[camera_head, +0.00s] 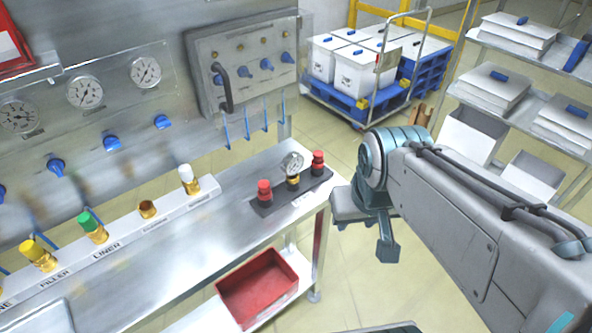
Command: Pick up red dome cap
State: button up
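Two red caps stand on a dark block at the right end of the steel bench. The nearer red cap (264,191) is at the left end of the block and the other red cap (318,163) is at the right end. My gripper (366,237) hangs off the end of my arm, to the right of the bench edge and apart from both caps. It is seen from behind, partly hidden by its own wrist, so its opening is unclear. Nothing shows held in it.
A white rail (120,240) on the bench carries green, yellow and white-topped fittings. A red bin (258,287) sits on the shelf below. A cart with white boxes (358,72) and a shelf rack (510,92) stand behind. The bench middle is clear.

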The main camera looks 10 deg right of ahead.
aim_at(264, 186)
jog(key=z, duration=1.15)
jog(key=i, duration=1)
jog(key=u, duration=3.35)
